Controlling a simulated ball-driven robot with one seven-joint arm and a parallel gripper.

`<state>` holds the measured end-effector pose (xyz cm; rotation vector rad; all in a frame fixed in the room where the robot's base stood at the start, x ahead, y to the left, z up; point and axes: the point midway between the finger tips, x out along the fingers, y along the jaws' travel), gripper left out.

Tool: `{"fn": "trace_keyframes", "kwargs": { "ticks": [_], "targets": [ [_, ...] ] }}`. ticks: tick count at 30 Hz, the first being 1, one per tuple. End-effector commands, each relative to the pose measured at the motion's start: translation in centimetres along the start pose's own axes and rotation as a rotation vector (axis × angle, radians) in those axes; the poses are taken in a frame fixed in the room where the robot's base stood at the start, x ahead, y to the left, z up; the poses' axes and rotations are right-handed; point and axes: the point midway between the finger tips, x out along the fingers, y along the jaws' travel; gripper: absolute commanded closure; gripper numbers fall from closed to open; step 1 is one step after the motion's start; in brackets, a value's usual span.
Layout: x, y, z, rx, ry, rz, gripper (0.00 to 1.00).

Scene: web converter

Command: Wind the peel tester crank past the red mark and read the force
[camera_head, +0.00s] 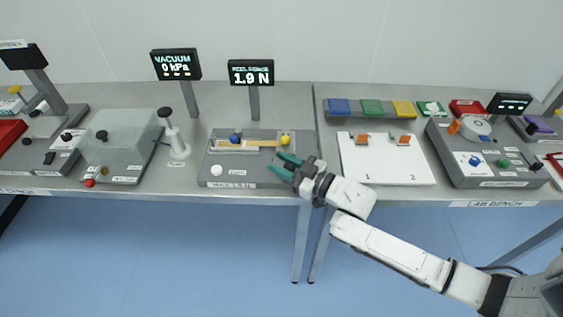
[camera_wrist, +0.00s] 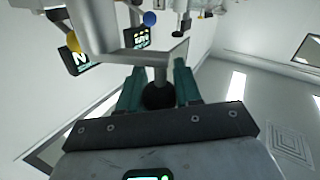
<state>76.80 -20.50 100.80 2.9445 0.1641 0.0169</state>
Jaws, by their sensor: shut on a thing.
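The peel tester (camera_head: 210,165) is a grey base on the left bench, with a pale strip, a blue knob (camera_head: 235,138) and a yellow knob (camera_head: 285,140) on top. Its display (camera_head: 251,73) reads PEEL FORCE 1.9 N. My gripper (camera_head: 287,163) is at the tester's right front corner. In the wrist view its teal fingers stand either side of a black ball knob (camera_wrist: 158,95) on a short grey stem, and they are shut on it. This looks like the crank handle; my fingers hide it in the head view. I cannot make out a red mark.
A vacuum display (camera_head: 175,65) reading 0 kPa and a bottle with a black knob (camera_head: 173,135) stand left of the tester. Right of the bench seam are a white board (camera_head: 385,170) with two orange pieces and a grey control box (camera_head: 480,180).

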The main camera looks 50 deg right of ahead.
Motion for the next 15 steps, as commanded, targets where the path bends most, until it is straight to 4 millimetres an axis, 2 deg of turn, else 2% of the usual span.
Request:
{"fn": "trace_keyframes", "kwargs": {
  "ticks": [15],
  "targets": [
    [-1.02,-0.13,0.27,-0.002,0.040,-0.223,0.97]
  ]
}}
